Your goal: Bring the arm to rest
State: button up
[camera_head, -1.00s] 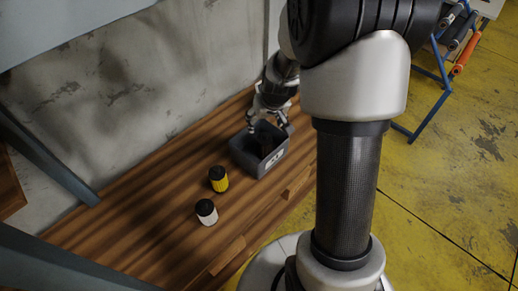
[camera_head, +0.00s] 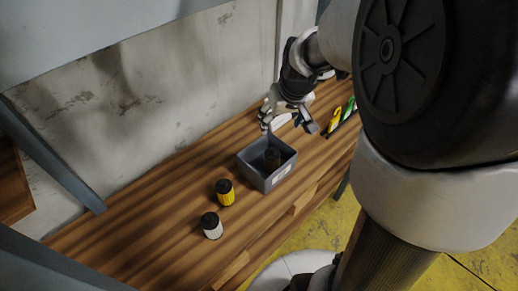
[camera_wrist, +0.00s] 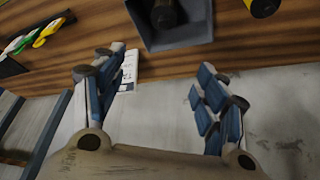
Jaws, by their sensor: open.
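My gripper (camera_head: 288,122) is raised above and behind the grey bin on the wooden bench, its fingers apart and empty. In the wrist view my gripper (camera_wrist: 160,88) shows two spread finger pairs with nothing between them. The grey bin (camera_head: 256,178) stands on the bench with a dark cylinder (camera_head: 272,158) inside. The bin also shows at the top of the wrist view (camera_wrist: 180,42). My upper arm hides the right side of the head view.
A yellow black-capped jar (camera_head: 225,195) and a white black-capped jar (camera_head: 212,228) stand on the bench (camera_head: 130,225) left of the bin. Green and yellow tools (camera_head: 340,115) lie to the right. A concrete wall (camera_head: 150,90) runs behind. A white printed label or sheet (camera_wrist: 130,66) lies near the fingers.

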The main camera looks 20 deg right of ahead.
dwell(0.3)
jog(key=s+a+r+n+b, duration=0.1)
jog(key=s+a+b, duration=0.1)
jog(key=s+a, duration=0.4)
jog(key=s+a+r+n+b, duration=0.1)
jog(key=s+a, duration=0.6)
jog(key=s, duration=0.8)
jog(key=shift+a+r+y+b, duration=0.2)
jog(key=shift+r+y+b, duration=0.2)
jog(key=shift+b, duration=0.35)
